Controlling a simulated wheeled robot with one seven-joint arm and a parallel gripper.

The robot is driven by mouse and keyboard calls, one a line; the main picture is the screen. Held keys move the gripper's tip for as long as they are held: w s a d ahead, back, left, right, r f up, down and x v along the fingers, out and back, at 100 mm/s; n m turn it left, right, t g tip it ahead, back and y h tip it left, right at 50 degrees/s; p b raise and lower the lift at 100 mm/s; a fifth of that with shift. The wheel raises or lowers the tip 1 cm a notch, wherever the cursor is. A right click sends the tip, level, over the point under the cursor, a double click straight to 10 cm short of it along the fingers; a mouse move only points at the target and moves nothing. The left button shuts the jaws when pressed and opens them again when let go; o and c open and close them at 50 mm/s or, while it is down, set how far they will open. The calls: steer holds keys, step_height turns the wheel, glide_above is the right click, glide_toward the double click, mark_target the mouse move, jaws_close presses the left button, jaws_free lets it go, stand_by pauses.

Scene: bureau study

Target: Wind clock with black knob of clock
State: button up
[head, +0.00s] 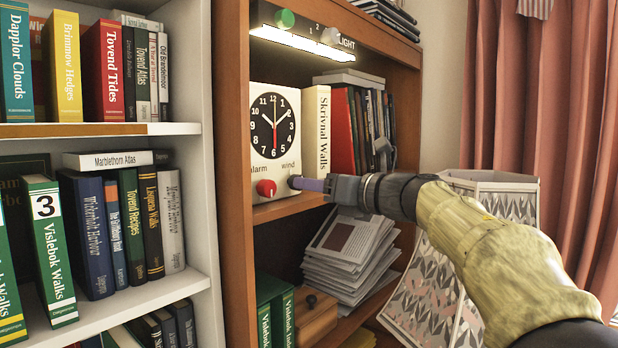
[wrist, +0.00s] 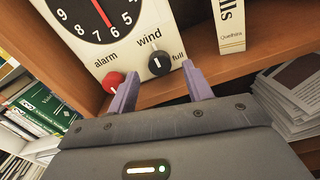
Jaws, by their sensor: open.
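The white clock (head: 258,100) with a round black face stands on a wooden shelf; its lower part fills the upper left of the wrist view (wrist: 120,55). The black knob (wrist: 157,62) sits under the word "wind", its white mark roughly upright. A red knob (wrist: 112,81) sits to its left under "alarm" and also shows in the head view (head: 266,188). My gripper (wrist: 161,74) is open, its two purple fingers pointing at the clock, with the black knob showing between the fingertips.
A white book (head: 316,130) stands just right of the clock, with more books beyond. The wooden shelf edge (head: 290,208) runs under my gripper. A paper stack (head: 345,255) lies on the shelf below. A lit lamp (head: 300,40) hangs above the clock.

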steer(key=shift+x, duration=1.15)
steer(key=shift+c, duration=0.4)
steer(key=c, duration=0.9)
